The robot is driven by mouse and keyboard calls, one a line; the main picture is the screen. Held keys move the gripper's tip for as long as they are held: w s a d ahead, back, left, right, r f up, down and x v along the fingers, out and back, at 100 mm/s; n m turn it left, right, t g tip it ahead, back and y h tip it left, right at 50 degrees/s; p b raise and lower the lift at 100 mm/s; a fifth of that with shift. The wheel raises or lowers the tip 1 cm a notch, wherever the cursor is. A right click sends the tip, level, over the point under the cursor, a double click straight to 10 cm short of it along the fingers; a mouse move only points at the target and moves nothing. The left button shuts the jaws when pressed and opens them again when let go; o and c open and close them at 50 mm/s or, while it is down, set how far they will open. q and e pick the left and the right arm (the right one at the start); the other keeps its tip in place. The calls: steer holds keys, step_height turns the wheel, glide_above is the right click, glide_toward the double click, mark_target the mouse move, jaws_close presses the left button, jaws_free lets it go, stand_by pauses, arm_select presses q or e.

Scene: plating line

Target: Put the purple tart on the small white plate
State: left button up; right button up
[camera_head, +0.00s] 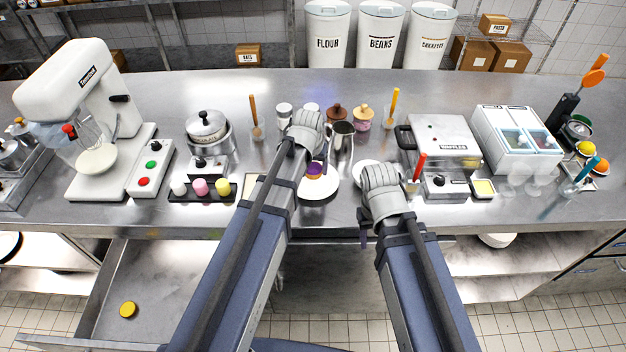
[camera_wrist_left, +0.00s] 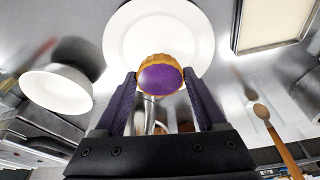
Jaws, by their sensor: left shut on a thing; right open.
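The purple tart (camera_head: 315,170), with a golden crust and purple top, is held between the fingers of my left gripper (camera_head: 318,166). In the left wrist view the tart (camera_wrist_left: 160,80) sits between both fingertips of that gripper (camera_wrist_left: 160,84). The white plate (camera_head: 318,192) shows under and in front of the tart in the head view. In the left wrist view the plate (camera_wrist_left: 125,35) is empty, and the tart overlaps its edge. The gap between tart and plate is hard to judge. My right gripper (camera_head: 364,222) is open near the counter's front edge, partly hidden by its wrist.
A white bowl (camera_wrist_left: 57,88) stands beside the plate. A framed cream tray (camera_wrist_left: 275,22) lies on its other side. Jars and a metal pitcher (camera_head: 342,136) stand behind. A waffle maker (camera_head: 440,140) is to the right, a black tray of coloured pieces (camera_head: 180,196) to the left.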

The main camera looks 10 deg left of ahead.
mark_target(313, 172)
arm_select(q)
steer(key=shift+f+b, duration=1.95)
steer(key=shift+b, duration=0.05)
steer(key=shift+r, duration=0.15)
steer(key=o, duration=0.4)
steer(key=shift+f, duration=0.2)
steer(key=shift+c, duration=0.2)
steer(key=o, duration=0.4)
steer(key=shift+r, duration=0.2)
